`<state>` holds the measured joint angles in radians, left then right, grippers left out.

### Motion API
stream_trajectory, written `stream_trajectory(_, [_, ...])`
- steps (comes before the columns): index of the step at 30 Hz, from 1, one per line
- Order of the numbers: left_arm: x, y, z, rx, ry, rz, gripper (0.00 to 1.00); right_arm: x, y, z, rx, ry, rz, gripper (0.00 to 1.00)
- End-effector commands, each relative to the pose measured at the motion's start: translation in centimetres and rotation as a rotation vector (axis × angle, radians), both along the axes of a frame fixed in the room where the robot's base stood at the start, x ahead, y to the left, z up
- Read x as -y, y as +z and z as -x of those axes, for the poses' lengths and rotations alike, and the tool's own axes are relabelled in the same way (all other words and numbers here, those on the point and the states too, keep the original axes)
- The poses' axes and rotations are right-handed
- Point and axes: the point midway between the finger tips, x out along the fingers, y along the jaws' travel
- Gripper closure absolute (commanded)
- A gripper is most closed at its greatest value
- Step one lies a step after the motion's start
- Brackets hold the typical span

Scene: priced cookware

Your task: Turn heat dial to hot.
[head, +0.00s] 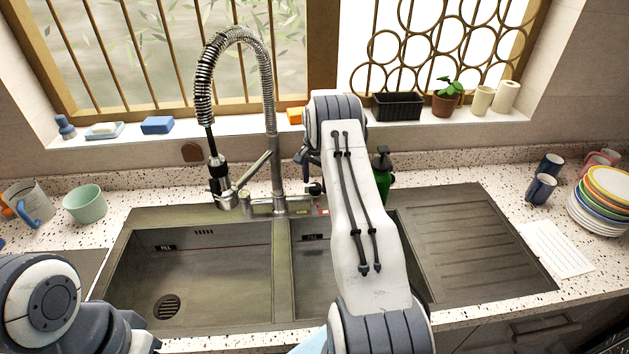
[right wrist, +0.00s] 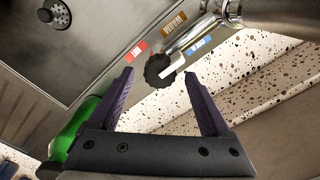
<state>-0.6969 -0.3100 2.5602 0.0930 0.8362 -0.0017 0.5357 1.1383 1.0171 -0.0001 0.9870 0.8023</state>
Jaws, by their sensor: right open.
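The heat dial (right wrist: 158,70) is a dark, lobed knob beside the metal tap body in the right wrist view. Around it are a red label (right wrist: 136,51), an orange label (right wrist: 174,23) that seems to read WARM, and a blue label (right wrist: 199,45). I cannot tell which label the dial points to. My right gripper (right wrist: 159,76) is open, with its two purple-grey fingers on either side of the dial in this view. No contact shows. In the head view my right arm hides most of that gripper. My left gripper is out of view; only its arm shows at lower left.
The spring-hose faucet (head: 272,110) rises behind the double sink (head: 205,270). A green bottle (head: 383,165) stands right of my right arm; it also shows in the right wrist view (right wrist: 75,135). The drainboard (head: 470,240) at right is clear.

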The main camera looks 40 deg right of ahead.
Motion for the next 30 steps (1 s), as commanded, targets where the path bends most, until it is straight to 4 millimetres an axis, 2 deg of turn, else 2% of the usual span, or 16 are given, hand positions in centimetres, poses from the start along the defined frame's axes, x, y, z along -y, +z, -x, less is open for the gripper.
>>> stream_trajectory(6, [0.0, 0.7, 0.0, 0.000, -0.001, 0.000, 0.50, -0.2, -1.5, -0.1, 0.000, 0.003, 0.000, 0.18])
stream_trajectory(14, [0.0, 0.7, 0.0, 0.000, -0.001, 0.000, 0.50, -0.2, -1.7, -0.1, 0.001, 0.003, 0.001, 0.18])
stream_trajectory(18, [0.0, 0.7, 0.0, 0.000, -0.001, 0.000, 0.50, -0.2, -1.7, -0.1, 0.001, 0.003, 0.001, 0.72])
stream_trajectory(20, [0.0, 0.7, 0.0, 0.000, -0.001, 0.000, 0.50, -0.2, -1.7, -0.1, 0.001, 0.003, 0.001, 0.95])
stream_trajectory(21, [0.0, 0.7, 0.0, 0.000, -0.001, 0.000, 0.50, -0.2, -1.7, -0.1, 0.001, 0.003, 0.001, 1.00])
stream_trajectory(30, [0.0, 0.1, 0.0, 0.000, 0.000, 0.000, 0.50, -0.2, -1.8, -0.1, 0.002, 0.041, 0.000, 1.00])
